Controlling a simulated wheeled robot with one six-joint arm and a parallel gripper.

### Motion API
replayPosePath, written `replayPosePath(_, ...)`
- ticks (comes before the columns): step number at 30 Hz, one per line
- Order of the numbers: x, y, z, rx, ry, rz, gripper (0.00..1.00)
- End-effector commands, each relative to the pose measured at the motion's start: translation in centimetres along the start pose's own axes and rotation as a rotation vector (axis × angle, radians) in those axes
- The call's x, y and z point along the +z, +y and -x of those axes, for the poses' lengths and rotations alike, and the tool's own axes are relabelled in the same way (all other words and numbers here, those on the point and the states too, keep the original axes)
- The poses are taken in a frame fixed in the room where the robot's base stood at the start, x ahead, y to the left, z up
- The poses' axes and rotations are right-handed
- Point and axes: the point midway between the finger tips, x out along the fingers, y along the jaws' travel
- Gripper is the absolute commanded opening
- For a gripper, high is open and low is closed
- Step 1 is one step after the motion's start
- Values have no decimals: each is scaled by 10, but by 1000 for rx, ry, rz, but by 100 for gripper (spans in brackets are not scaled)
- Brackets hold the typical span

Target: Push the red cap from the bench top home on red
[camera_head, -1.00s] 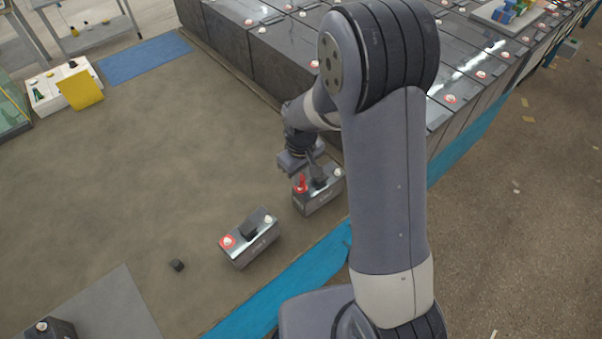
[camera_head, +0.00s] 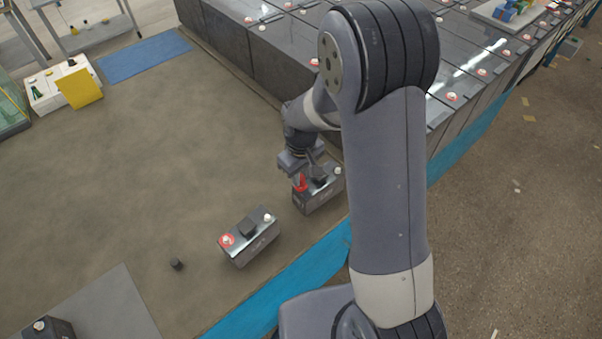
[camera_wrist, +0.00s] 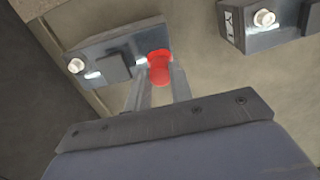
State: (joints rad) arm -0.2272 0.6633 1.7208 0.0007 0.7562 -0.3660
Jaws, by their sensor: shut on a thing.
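The red cap (camera_head: 300,183) is at the red end of the farther battery (camera_head: 318,199), beside my arm. In the wrist view the red cap (camera_wrist: 160,66) sits between the fingertips of my gripper (camera_wrist: 158,82), which is shut on it. It stands over the right end of the battery top (camera_wrist: 115,48); the post under it is hidden, so I cannot tell how far down it sits. The battery's other post is bare and pale (camera_wrist: 75,66). My gripper (camera_head: 306,176) is partly hidden by its own wrist in the head view.
A second battery (camera_head: 252,244) stands nearer, with a red-ringed post (camera_head: 227,241) and a pale post (camera_head: 267,217). A small black piece (camera_head: 177,264) lies to its left. A blue strip (camera_head: 300,282) runs along the edge. Large dark battery blocks (camera_head: 270,65) stand behind.

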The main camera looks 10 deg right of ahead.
Motion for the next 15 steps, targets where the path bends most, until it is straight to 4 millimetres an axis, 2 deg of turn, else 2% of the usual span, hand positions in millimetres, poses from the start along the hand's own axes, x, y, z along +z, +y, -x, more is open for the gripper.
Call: replayPosePath(15, 0, 0, -7, 0, 0, 0, 1)
